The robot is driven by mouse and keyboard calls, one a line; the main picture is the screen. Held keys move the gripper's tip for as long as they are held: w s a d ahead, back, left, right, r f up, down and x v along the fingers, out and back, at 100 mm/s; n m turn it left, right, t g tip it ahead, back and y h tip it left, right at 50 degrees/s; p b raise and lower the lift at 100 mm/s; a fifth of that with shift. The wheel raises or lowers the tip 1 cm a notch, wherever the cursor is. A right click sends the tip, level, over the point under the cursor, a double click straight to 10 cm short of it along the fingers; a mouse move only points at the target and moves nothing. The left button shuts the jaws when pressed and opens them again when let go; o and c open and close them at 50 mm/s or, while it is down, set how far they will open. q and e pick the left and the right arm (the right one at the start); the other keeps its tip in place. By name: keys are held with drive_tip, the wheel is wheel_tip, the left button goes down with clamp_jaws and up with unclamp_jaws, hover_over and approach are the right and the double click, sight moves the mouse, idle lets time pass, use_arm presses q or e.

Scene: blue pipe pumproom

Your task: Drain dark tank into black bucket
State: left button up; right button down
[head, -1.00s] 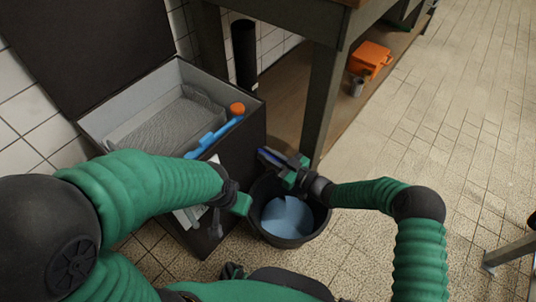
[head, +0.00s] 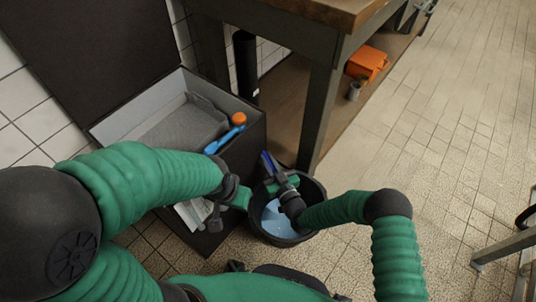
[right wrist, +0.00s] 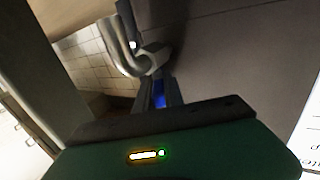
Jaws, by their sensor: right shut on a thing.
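The dark tank (head: 237,168) stands at the left with its lid up and a grey tray inside. The black bucket (head: 317,192) stands on the floor against its right side, with a light blue surface inside. My right gripper (head: 273,180) is over the bucket's far rim, shut on a narrow blue piece (head: 268,162). In the right wrist view the blue piece (right wrist: 159,95) lies between the fingers, below a curved metal pipe (right wrist: 120,42). My left gripper (head: 242,200) is at the bucket's left rim; its fingertips are unclear.
A blue tool with an orange knob (head: 239,118) lies on the tank's rim. The floor at right is clear up to a metal stand (head: 500,248).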

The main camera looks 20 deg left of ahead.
drive_tip(key=m+t+h+p, duration=0.1)
drive_tip(key=m+t+h, duration=0.1)
drive_tip(key=h, duration=0.1)
drive_tip(key=shift+s+a+r+m+t+p, duration=0.1)
drive_tip(key=shift+m+t+p, duration=0.2)
drive_tip(key=shift+m, duration=0.1)
drive_tip(key=shift+m+t+h, duration=0.4)
drive_tip(key=shift+m+h, duration=0.3)
drive_tip(key=shift+h, duration=0.5)
drive_tip(key=shift+m+t+h, duration=0.5)
drive_tip(key=shift+m+h, duration=0.6)
drive_tip(key=shift+h, duration=0.6)
drive_tip(key=c, duration=1.4)
unclamp_jaws()
drive_tip(key=shift+c, duration=0.2)
